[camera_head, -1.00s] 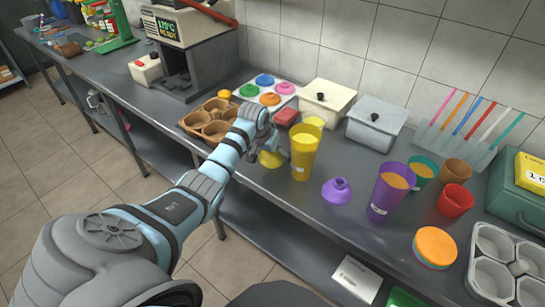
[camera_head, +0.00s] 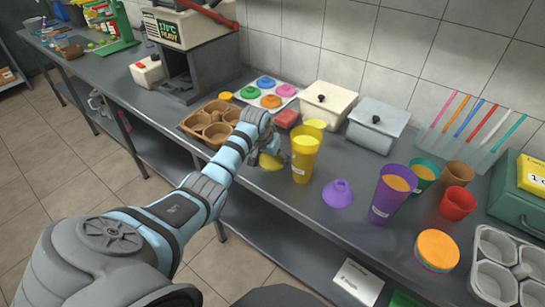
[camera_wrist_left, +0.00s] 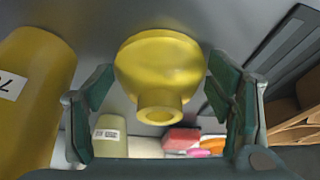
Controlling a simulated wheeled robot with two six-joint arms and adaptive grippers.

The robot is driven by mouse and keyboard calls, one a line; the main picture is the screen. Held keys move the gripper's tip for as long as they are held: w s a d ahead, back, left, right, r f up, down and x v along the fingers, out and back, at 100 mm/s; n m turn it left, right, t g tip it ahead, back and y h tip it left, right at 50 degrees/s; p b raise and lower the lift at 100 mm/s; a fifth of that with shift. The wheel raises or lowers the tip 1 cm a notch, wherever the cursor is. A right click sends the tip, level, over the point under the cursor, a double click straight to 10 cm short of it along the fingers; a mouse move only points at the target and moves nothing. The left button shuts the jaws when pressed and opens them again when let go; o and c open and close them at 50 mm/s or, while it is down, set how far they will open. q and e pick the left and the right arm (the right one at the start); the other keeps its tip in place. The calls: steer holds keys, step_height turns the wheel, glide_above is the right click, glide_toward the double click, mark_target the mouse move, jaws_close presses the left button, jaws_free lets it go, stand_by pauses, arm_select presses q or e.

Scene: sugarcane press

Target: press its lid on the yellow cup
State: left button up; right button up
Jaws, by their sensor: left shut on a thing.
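The tall yellow cup (camera_head: 303,158) stands upright on the counter, with a white label; it also shows at the left of the left wrist view (camera_wrist_left: 35,100). Its yellow lid (camera_head: 271,162) is a dome with a short spout, just left of the cup and apart from it in the wrist view. My left gripper (camera_head: 274,143) is shut on the lid (camera_wrist_left: 160,72), which sits between its fingers (camera_wrist_left: 160,100). Whether the lid touches the counter I cannot tell. My right gripper is not in view.
A purple lid (camera_head: 338,193) and a filled purple cup (camera_head: 389,193) stand right of the yellow cup. A shorter yellow cup (camera_head: 317,125) and a red block (camera_head: 287,118) are behind. A brown cup tray (camera_head: 198,127) lies left. Lidded white (camera_head: 326,106) and grey boxes (camera_head: 377,127) stand behind.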

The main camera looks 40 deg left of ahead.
arm_select(q)
steer(key=shift+r, duration=0.1)
step_height(320, 180, up, 20)
steer(key=p, duration=0.3)
stand_by(0.3)
